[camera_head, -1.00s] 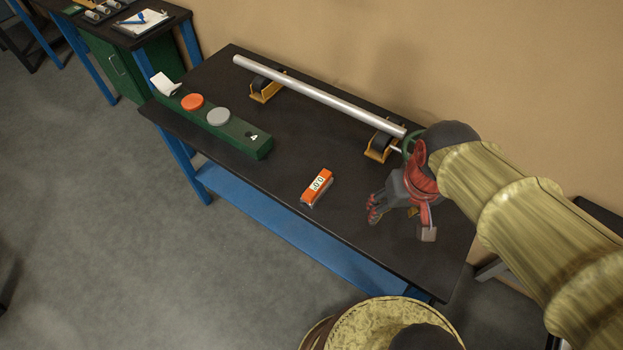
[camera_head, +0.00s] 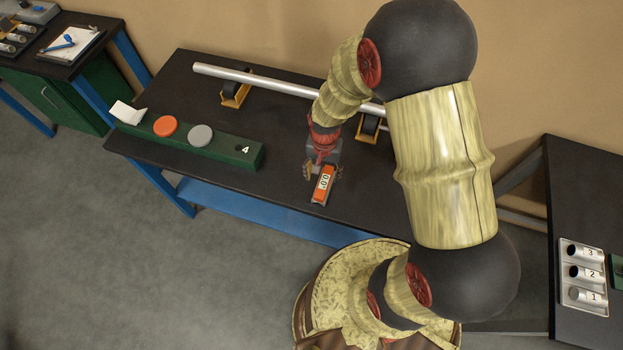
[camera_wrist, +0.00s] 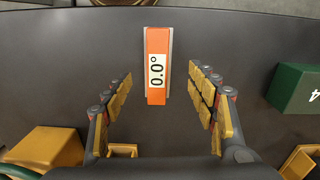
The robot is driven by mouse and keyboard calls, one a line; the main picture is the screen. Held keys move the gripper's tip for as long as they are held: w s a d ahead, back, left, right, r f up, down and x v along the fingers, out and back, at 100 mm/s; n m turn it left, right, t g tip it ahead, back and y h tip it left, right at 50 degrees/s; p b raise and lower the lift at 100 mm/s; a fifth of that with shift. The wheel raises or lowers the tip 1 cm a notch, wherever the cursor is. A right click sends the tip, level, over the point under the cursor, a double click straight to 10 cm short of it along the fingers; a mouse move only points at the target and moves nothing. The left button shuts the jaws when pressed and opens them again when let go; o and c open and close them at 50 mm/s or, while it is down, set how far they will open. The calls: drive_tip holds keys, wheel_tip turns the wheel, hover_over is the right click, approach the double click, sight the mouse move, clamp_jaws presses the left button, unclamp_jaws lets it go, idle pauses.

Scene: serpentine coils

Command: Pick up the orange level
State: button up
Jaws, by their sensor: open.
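The orange level (camera_head: 322,185) is a small orange block with a white "0.0°" display. It lies on the dark tabletop near the front edge of the table. My gripper (camera_head: 322,172) is over the table just at the level, its arm reaching down from above. In the wrist view the level (camera_wrist: 157,65) lies ahead, between the lines of the two fingers. My gripper (camera_wrist: 164,92) is open there, with one padded finger on each side and a gap to the level on both sides. Contact with the level does not show.
A long metal tube (camera_head: 275,84) rests on yellow roller stands (camera_head: 235,93) behind. A green block (camera_head: 222,152) with an orange disc (camera_head: 165,126) and a grey disc (camera_head: 200,135) stands left. Its corner shows at right in the wrist view (camera_wrist: 296,88). Another table (camera_head: 575,165) stands right.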

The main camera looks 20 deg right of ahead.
sight(324, 182)
drive_tip(key=shift+d+r+m, duration=0.1)
drive_tip(key=shift+d+m, duration=0.2)
drive_tip(key=shift+m, duration=0.1)
drive_tip(key=shift+w+a+f, duration=0.1)
drive_tip(key=shift+a+f, duration=0.05)
drive_tip(key=shift+f, duration=0.65)
drive_tip(key=f, duration=0.5)
drive_tip(key=shift+d+f, duration=0.2)
drive_tip(key=shift+f, duration=0.45)
drive_tip(key=shift+c, duration=0.3)
drive_tip(key=c, duration=1.4)
drive_tip(key=shift+r, duration=0.15)
